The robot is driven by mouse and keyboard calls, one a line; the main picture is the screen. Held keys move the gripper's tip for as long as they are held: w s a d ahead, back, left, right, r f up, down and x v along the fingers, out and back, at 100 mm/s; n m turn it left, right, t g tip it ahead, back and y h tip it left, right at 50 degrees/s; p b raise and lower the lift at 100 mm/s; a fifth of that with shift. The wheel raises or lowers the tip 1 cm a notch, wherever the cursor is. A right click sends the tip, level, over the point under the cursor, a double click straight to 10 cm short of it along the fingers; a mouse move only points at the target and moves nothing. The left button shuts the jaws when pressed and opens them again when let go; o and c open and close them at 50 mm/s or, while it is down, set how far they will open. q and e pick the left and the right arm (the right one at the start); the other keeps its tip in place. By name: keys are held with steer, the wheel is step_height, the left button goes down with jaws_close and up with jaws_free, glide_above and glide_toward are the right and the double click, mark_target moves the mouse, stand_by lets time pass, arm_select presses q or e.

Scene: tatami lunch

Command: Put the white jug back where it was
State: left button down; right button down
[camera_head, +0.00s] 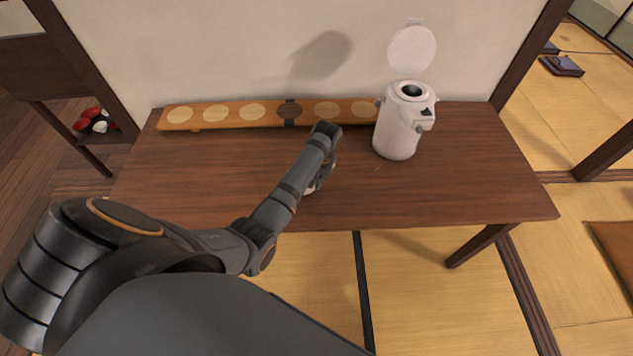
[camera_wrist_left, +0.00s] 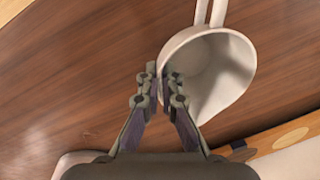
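The white jug (camera_wrist_left: 212,70) shows in the left wrist view with its open mouth toward the camera, its handle at the top and its spout toward the bottom. My left gripper (camera_wrist_left: 162,76) has one finger inside the jug and one outside, closed on the wall at its left side. In the head view only small parts of the jug (camera_head: 312,188) show beside and below my left gripper (camera_head: 328,166), over the middle of the table. The arm hides the rest, and I cannot tell whether the jug touches the table. My right gripper is not in view.
A white electric pot (camera_head: 396,135) with its lid up stands on the brown table (camera_head: 450,180), right of my gripper. A long wooden board (camera_head: 235,112) with pale round spots lies along the wall. The table's left part and right end are clear.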

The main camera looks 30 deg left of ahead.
arm_select(q)
steer(key=shift+f, duration=0.65)
steer(key=c, duration=1.4)
jaws_free()
steer(key=shift+c, duration=0.2)
step_height(320, 180, up, 12)
steer(key=d, duration=0.1)
steer(key=shift+w+d, duration=0.15)
steer(key=shift+d, duration=0.1)
